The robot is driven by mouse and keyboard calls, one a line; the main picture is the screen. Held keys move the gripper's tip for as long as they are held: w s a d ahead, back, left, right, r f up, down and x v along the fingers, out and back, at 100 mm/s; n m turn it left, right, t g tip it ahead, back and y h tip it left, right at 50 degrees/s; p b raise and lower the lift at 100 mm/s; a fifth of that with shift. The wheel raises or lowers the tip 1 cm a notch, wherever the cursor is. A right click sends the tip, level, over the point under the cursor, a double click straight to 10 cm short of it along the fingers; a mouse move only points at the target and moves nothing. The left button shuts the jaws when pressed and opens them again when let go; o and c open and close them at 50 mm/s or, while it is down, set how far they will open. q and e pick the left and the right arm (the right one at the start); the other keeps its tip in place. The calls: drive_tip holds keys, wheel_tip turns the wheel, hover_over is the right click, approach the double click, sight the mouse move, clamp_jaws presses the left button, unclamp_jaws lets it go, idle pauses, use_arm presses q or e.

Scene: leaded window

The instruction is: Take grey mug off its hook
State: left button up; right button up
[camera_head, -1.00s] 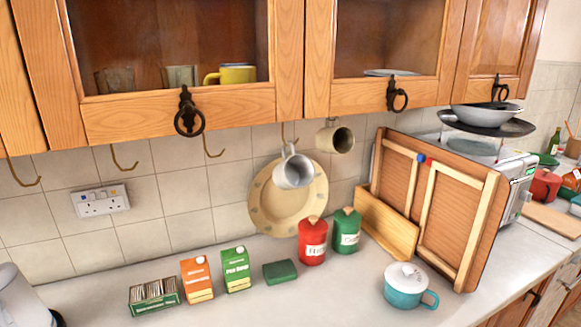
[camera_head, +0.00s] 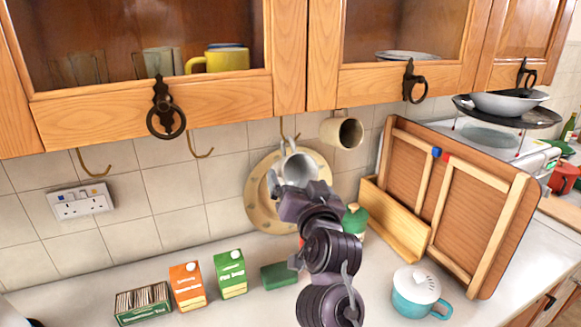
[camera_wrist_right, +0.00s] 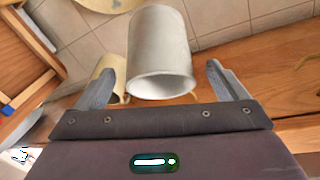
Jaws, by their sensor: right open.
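The grey mug (camera_head: 298,167) hangs from a hook (camera_head: 286,128) under the wall cabinet, in front of a round cream plate (camera_head: 262,208). My right gripper (camera_head: 297,184) is at the mug from the front and below, and hides part of it. In the right wrist view the mug (camera_wrist_right: 160,45) lies between the two spread fingers of the open gripper (camera_wrist_right: 161,72), with gaps on both sides. Its handle is hidden in that view. My left gripper is not in view.
A cream mug (camera_head: 342,131) hangs close by on the right and shows behind one finger in the wrist view (camera_wrist_right: 121,94). The cabinet edge (camera_head: 215,104) is just above. A wooden panel (camera_head: 455,205) leans at right; cartons (camera_head: 187,285) stand below.

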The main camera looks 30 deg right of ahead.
sight(293, 172)
drive_tip(key=p+x, duration=0.1)
drive_tip(key=x, duration=0.2)
drive_tip(key=shift+w+p, duration=0.2)
drive_tip(key=shift+p, duration=0.1)
drive_tip(key=shift+x, duration=0.95)
drive_tip(key=shift+f, duration=0.2)
drive_tip(key=c, duration=0.7)
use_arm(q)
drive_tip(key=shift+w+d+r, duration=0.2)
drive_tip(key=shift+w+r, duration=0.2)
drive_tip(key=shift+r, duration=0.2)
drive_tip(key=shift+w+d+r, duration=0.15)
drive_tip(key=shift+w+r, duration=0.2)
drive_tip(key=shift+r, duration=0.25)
use_arm(e)
drive_tip(key=c, duration=0.6)
use_arm(q)
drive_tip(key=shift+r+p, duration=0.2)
drive_tip(key=shift+p, duration=0.15)
use_arm(e)
drive_tip(key=shift+r, duration=0.2)
drive_tip(key=shift+r+p, duration=0.9)
drive_tip(key=shift+r, duration=0.05)
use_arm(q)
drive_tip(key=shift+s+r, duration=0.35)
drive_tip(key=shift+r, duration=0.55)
